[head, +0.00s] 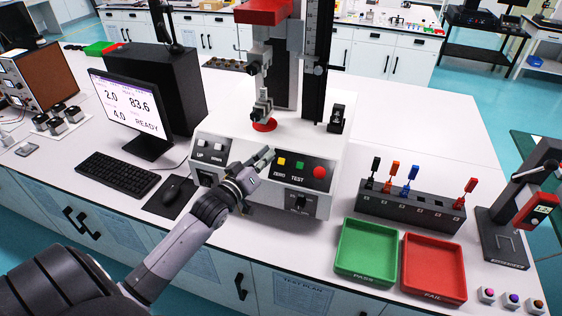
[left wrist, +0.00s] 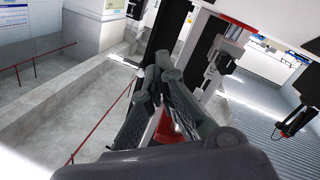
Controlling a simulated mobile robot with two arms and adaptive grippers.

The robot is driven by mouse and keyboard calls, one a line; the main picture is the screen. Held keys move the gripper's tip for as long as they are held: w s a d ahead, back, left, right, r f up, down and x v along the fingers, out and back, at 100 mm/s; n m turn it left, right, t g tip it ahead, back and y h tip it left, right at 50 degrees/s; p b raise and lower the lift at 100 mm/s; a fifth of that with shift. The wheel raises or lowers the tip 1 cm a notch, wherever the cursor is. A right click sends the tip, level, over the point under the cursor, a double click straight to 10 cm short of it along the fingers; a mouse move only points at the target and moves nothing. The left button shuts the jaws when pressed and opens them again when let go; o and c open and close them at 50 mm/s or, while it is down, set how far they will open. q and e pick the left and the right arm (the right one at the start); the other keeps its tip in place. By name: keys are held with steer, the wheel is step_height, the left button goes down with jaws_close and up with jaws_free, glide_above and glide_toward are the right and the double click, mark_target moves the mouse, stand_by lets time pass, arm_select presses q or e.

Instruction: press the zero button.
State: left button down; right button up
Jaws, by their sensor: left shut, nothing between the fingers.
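The insertion tester (head: 290,200) stands on the bench with a sloped front panel. Its yellow button (head: 281,161), above the word ZERO, shows unobstructed. A green button (head: 299,166) above TEST and a larger red button (head: 319,172) sit to its right. My left gripper (head: 268,154) is shut and empty, its fingertips in front of the panel just left of the yellow button. I cannot tell whether they touch the panel. In the left wrist view the shut fingers (left wrist: 160,66) point away, and the buttons cannot be made out. My right gripper is not in view.
UP and DOWN buttons (head: 211,148) lie left of my gripper. A monitor (head: 130,103) reads 2.0, 83.6, 4.0 and READY. A keyboard (head: 118,174) and mouse (head: 172,187) are at left. Green (head: 366,252) and red (head: 434,268) trays and a connector rack (head: 410,206) are at right.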

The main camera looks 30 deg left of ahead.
mark_target(281, 161)
arm_select(q)
steer(key=shift+w+a+f+b, duration=0.25)
steer(key=shift+w+f+b, duration=0.8)
steer(key=shift+b, duration=0.3)
steer(key=shift+w+a+f+b, duration=0.25)
steer(key=shift+w+f+b, duration=0.8)
steer(key=shift+b, duration=0.3)
steer(key=shift+w+a+f+b, duration=0.25)
steer(key=shift+w+f+b, duration=0.75)
steer(key=shift+b, duration=0.35)
steer(key=shift+f, duration=0.1)
steer(key=shift+w+f, duration=0.25)
